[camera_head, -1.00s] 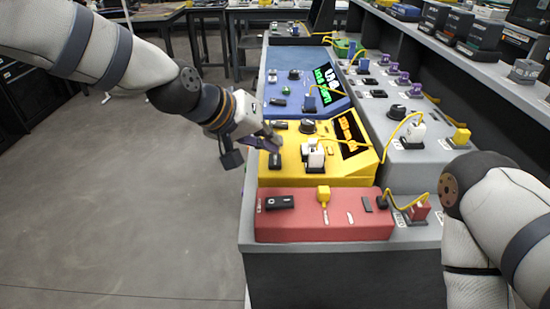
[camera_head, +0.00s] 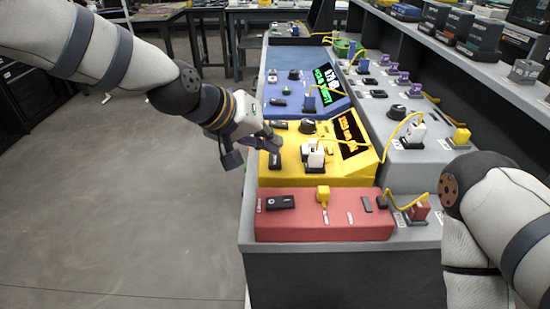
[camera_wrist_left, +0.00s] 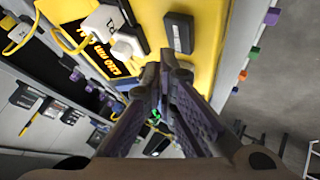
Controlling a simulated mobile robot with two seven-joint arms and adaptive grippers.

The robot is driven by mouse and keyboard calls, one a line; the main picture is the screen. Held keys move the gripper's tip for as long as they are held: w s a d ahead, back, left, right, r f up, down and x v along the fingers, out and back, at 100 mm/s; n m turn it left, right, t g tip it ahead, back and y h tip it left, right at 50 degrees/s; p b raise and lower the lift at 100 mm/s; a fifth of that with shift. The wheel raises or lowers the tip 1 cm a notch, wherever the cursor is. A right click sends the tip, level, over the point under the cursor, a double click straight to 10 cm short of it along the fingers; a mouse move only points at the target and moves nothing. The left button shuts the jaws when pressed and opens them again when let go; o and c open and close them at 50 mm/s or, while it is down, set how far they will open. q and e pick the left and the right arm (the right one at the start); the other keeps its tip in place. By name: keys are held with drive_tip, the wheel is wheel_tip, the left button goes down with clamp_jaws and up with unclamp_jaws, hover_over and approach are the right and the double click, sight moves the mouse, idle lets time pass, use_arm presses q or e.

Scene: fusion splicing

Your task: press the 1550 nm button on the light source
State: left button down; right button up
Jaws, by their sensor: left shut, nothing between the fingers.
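The yellow box (camera_head: 345,173), which looks like the light source, stands on the bench with a knob, a white connector and a tilted display (camera_head: 350,135) with orange text too small to read surely. Two dark buttons show on its left side, a rear one (camera_head: 279,125) and a front one (camera_head: 275,160); their labels are not legible. My left gripper (camera_head: 273,141) is shut and empty, its tips over the box's left part between these buttons. In the left wrist view the shut fingertips (camera_wrist_left: 167,60) are just below a dark button (camera_wrist_left: 178,33); contact cannot be told.
A blue box (camera_head: 284,106) with a lit display is behind, a red box (camera_head: 330,229) in front. A grey unit (camera_head: 412,160) with yellow cables stands to the right. My right forearm is at the right edge. The floor at left is open.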

sight(271, 158)
use_arm(q)
drive_tip(key=shift+f, duration=0.4)
drive_tip(key=shift+f, duration=0.5)
idle(0.4)
drive_tip(key=shift+r, duration=0.15)
drive_tip(key=shift+r+p, duration=0.35)
drive_tip(key=shift+r, duration=0.45)
use_arm(e)
drive_tip(key=shift+w+r, duration=0.4)
drive_tip(key=shift+w, duration=0.05)
